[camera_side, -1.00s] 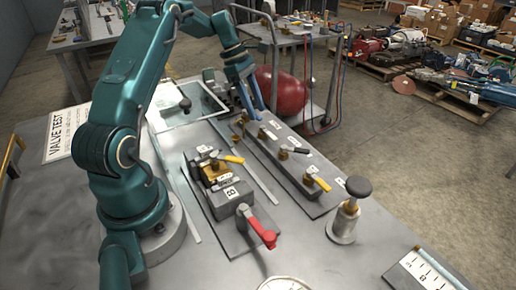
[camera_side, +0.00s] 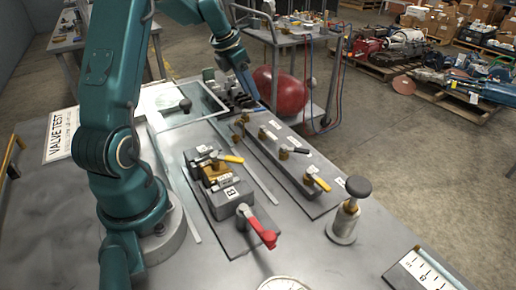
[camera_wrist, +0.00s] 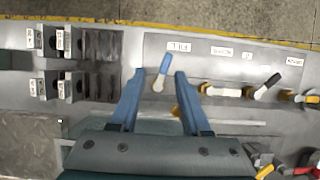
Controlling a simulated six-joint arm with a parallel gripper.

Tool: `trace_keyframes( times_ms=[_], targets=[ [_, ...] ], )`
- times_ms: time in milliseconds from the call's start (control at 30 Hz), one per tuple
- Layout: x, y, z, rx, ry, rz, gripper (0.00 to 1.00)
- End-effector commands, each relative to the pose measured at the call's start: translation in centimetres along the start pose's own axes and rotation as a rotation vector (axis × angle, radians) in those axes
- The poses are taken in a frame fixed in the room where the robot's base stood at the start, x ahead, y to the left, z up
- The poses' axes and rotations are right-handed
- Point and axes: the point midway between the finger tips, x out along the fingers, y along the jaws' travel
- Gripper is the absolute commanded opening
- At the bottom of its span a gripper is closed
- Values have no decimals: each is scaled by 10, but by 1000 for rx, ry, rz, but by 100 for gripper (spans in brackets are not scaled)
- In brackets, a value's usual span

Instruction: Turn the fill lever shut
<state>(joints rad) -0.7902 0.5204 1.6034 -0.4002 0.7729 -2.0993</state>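The fill lever (camera_wrist: 164,68) is a short blue handle on a pale hub beside the "FILL" label (camera_wrist: 179,46) in the wrist view. It points toward the top of that picture, tilted slightly right. My gripper (camera_wrist: 161,74) is open, its two blue fingers on either side of the lever, with visible gaps between. I cannot tell the fingers' height over the lever. In the side view my gripper (camera_side: 254,96) is at the far end of the valve block; the fill lever cannot be made out clearly there.
White (camera_side: 268,133), black (camera_side: 297,151) and yellow (camera_side: 321,184) levers line the same block. A nearer fixture carries another yellow lever (camera_side: 229,158) and a red lever (camera_side: 264,232). A black-knobbed post (camera_side: 344,220) stands right. Slotted, labelled blocks (camera_wrist: 68,62) lie left in the wrist view.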

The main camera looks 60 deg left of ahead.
Motion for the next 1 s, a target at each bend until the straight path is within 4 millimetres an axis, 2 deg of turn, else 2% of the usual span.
trace_keyframes(
  times_ms=[33,200,500,767,1000],
  targets=[
    [-12,1,0,0,-3,5,47],
    [-23,-23,23,85,-43,10,47],
    [-54,-69,41,248,-93,23,47],
    [-80,-111,42,476,-123,33,47],
    [-102,-150,32,752,-144,48,47]
  ],
)
